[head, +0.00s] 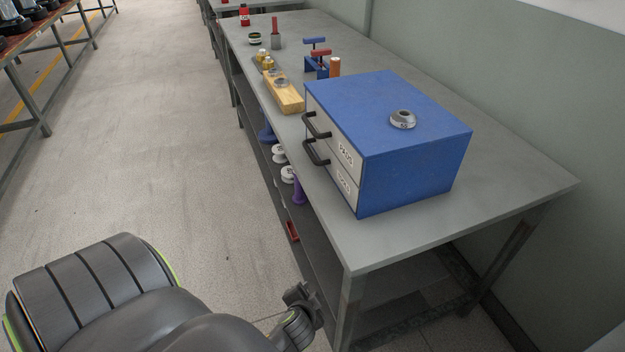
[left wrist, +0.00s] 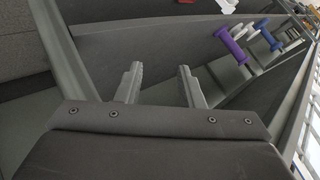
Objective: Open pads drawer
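A blue two-drawer cabinet (head: 420,165) stands on the grey workbench. Its pale upper drawer front, the pads drawer (head: 330,138), carries a PADS label and a dark bar handle (head: 315,126). The lower drawer (head: 328,172) has a similar handle (head: 315,154) and a label too small to read surely. Both drawers look closed. My left gripper (head: 304,304) is low beside the bench's near leg, below the top and well away from the handles. In the left wrist view its fingers (left wrist: 161,88) are apart with nothing between them. My right gripper is not in view.
A grey ring-shaped part (head: 402,119) lies on the cabinet. A wooden block (head: 284,94) and a blue fixture with a red handle (head: 318,62) stand behind it. White spools (head: 288,174) and a purple one (head: 299,190) are on the lower shelf. The aisle floor (head: 170,150) is clear.

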